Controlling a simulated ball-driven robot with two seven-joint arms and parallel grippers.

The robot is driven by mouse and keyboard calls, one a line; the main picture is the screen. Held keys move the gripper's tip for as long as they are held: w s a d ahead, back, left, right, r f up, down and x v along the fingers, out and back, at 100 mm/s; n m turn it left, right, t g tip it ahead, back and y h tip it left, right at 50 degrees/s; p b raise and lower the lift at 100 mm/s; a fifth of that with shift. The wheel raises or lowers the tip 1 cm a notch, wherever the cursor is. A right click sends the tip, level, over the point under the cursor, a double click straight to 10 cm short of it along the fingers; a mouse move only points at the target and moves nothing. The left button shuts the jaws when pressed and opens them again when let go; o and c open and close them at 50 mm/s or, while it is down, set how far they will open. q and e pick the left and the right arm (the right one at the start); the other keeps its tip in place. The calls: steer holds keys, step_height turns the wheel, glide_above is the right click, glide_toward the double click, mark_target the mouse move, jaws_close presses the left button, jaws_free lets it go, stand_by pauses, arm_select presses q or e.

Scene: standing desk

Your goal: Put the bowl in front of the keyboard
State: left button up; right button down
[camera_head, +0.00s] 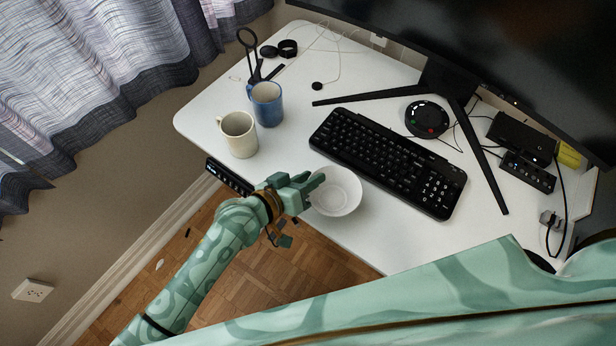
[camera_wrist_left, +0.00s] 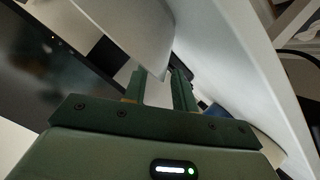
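The white bowl (camera_head: 338,193) sits upright on the desk near its front edge, beside the front long side of the black keyboard (camera_head: 388,163). My left gripper (camera_head: 313,184) is at the bowl's left rim, with one finger reaching over the rim. In the left wrist view the two fingers (camera_wrist_left: 163,88) stand apart with a gap between them, and the pale bowl wall (camera_wrist_left: 135,30) is close to their tips. I cannot tell whether the fingers touch the bowl. My right gripper is not in view.
A cream mug (camera_head: 238,135) and a blue mug (camera_head: 267,104) stand left of the keyboard. A monitor stand (camera_head: 448,82), a round black device (camera_head: 426,119) and cables lie behind it. The white desk (camera_head: 385,235) is clear along its front right edge.

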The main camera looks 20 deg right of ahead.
arm_select(q)
steer(key=shift+a+r, duration=0.15)
steer(key=shift+r, duration=0.1)
steer(key=p+v, duration=0.3)
steer(key=v, duration=0.8)
steer(key=shift+s+a, duration=0.25)
steer(key=shift+a, duration=0.05)
